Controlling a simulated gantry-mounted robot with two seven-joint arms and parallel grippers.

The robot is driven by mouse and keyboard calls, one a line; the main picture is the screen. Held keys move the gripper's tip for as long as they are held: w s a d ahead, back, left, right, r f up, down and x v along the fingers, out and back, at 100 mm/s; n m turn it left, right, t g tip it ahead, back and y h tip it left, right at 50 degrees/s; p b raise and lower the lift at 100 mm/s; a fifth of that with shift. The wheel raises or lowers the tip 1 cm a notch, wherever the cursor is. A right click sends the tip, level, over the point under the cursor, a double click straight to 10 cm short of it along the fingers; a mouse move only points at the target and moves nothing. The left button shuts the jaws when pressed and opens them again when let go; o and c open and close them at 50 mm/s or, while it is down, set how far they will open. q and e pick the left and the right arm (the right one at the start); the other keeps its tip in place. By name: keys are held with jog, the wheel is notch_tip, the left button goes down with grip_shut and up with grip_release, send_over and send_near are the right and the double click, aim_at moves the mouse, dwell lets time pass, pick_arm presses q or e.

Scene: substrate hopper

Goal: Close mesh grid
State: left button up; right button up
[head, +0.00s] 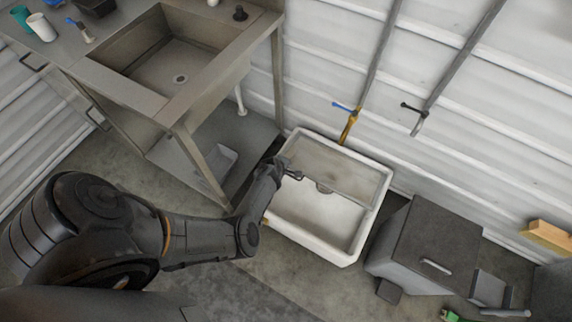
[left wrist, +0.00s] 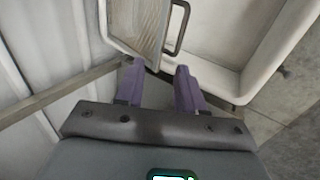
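A white basin (head: 318,228) stands on the floor by the wall. A greyish panel (head: 335,166) shows over its far half, with a thin bar along its near edge; I cannot make out mesh in it. My left gripper (head: 296,174) is over the basin's left side. In the left wrist view its purple fingers (left wrist: 158,72) are apart with nothing clearly held between them. My right gripper is out of view.
A steel sink table (head: 190,113) stands at the upper left, its legs close to the basin. A yellow tap (head: 349,127) with a blue handle is behind the basin. A grey lidded box (head: 432,240) stands to the right. Bare floor lies in front.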

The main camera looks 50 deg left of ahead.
pick_arm(q)
jog(key=shift+r, duration=0.3)
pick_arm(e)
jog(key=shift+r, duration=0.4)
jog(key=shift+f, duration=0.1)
